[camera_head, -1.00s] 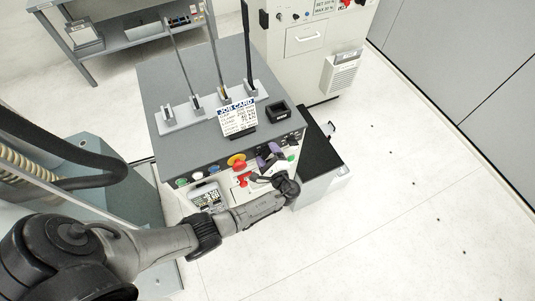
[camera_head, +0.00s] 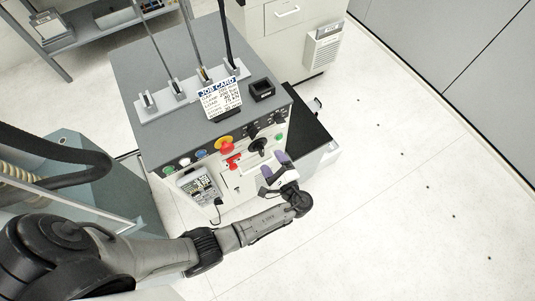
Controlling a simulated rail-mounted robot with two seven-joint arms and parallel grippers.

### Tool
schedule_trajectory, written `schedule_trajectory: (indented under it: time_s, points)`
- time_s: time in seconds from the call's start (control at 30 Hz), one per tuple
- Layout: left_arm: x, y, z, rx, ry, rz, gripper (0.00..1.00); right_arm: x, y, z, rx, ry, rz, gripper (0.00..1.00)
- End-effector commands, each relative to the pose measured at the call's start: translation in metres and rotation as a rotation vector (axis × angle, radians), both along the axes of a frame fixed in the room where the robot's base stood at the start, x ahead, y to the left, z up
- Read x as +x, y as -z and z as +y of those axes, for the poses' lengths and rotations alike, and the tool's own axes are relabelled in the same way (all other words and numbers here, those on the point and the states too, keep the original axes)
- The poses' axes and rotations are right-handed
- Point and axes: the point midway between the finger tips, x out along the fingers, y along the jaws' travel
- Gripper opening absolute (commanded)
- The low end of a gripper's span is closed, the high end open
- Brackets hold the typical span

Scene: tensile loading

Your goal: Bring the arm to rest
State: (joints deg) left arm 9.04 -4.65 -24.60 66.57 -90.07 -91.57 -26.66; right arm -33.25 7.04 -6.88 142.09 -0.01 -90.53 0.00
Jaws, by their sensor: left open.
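My left arm comes in from the lower left, and its gripper (camera_head: 272,180) is in front of the grey console's control panel. The gripper has purple pads at its fingers and is open, with nothing seen between them. It is just below and apart from a black knob (camera_head: 259,146) on the panel. The wrist partly hides the lower front of the console (camera_head: 150,75). My right gripper is not in view.
The panel carries a red-and-yellow button (camera_head: 224,144), a red switch (camera_head: 233,161) and a handheld display unit (camera_head: 198,185). A job card (camera_head: 220,99), black tray (camera_head: 262,90) and upright rods stand on top. Free floor (camera_head: 400,200) lies to the right.

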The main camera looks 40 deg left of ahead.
Motion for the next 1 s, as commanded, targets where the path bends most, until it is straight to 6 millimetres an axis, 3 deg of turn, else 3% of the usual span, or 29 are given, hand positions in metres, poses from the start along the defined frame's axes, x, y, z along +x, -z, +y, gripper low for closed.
schedule_trajectory:
  time_s: [0.83, 0.93, 1.0]
  points:
    - [-0.004, 0.000, -0.008, -0.006, 0.000, -0.014, 0.77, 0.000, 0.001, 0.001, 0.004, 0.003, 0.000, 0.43]
    - [-0.003, 0.000, -0.008, -0.036, 0.000, -0.076, 0.77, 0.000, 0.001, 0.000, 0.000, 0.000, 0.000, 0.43]
    - [-0.006, 0.014, -0.007, -0.137, -0.022, -0.103, 0.77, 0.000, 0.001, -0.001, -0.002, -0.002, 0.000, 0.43]
